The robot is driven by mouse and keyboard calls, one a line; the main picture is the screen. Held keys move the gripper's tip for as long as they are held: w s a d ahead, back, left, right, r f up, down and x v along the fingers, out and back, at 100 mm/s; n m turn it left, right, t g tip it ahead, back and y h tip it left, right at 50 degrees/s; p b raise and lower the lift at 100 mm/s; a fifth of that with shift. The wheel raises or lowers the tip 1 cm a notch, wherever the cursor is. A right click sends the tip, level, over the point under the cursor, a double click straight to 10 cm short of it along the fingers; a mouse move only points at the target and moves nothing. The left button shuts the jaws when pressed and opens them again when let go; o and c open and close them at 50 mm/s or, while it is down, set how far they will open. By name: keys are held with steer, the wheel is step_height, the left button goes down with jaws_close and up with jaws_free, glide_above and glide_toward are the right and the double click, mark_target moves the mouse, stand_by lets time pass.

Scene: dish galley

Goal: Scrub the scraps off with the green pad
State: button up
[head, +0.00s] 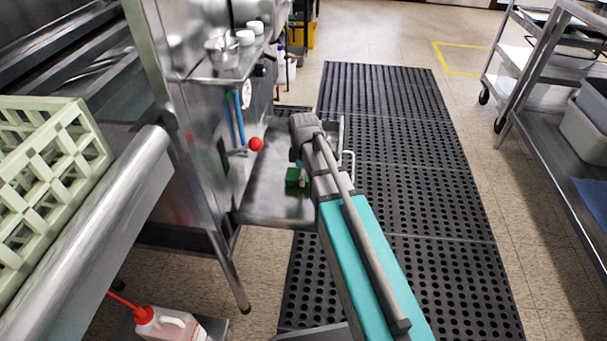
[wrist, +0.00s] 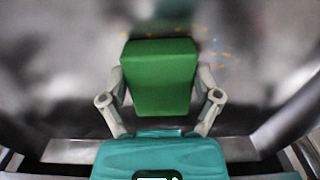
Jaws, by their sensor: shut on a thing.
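The green pad (wrist: 160,75) is held between the two fingers of my gripper (wrist: 160,92) in the wrist view. In the head view the green pad (head: 292,177) shows low over the steel surface (head: 262,199), partly hidden by my arm. Small orange scraps (wrist: 218,56) lie on the steel beyond the pad and to its right in the wrist view. A few more specks show near the pad's far edge. I cannot tell whether the pad touches the steel. The scraps cannot be made out in the head view.
A pale green dish rack (head: 45,165) stands at the left. A red ball knob (head: 256,144) sticks out near my arm. Black rubber mats (head: 400,190) cover the floor, and a steel cart (head: 560,130) stands at the right. A jug (head: 168,324) sits at the lower left.

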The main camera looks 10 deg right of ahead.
mark_target(302, 191)
steer(key=shift+s, duration=0.1)
steer(key=shift+s+a+f, duration=0.1)
steer(key=shift+s+a, duration=0.1)
steer(key=shift+s, duration=0.45)
steer(key=shift+s+a, duration=0.2)
steer(key=shift+s, duration=0.4)
steer(key=shift+s+a+f, duration=0.1)
steer(key=shift+s+a, duration=0.1)
steer(key=shift+s, duration=0.45)
steer(key=shift+s+a+r, duration=0.1)
steer(key=shift+s+a, duration=0.2)
steer(key=shift+s, duration=0.65)
steer(key=shift+s+a+r, duration=0.1)
steer(key=shift+s+a, duration=0.2)
steer(key=shift+s, duration=0.6)
steer(key=shift+f, duration=0.2)
steer(key=shift+w, duration=0.1)
steer(key=shift+w+d+r, duration=0.1)
steer(key=shift+w+d, duration=0.1)
steer(key=shift+w, duration=0.4)
steer(key=shift+w+d+f, duration=0.1)
steer(key=shift+w+d, duration=0.15)
steer(key=shift+w, duration=0.4)
steer(key=shift+w+d+r, duration=0.1)
steer(key=shift+w+d, duration=0.1)
steer(key=shift+w, duration=0.4)
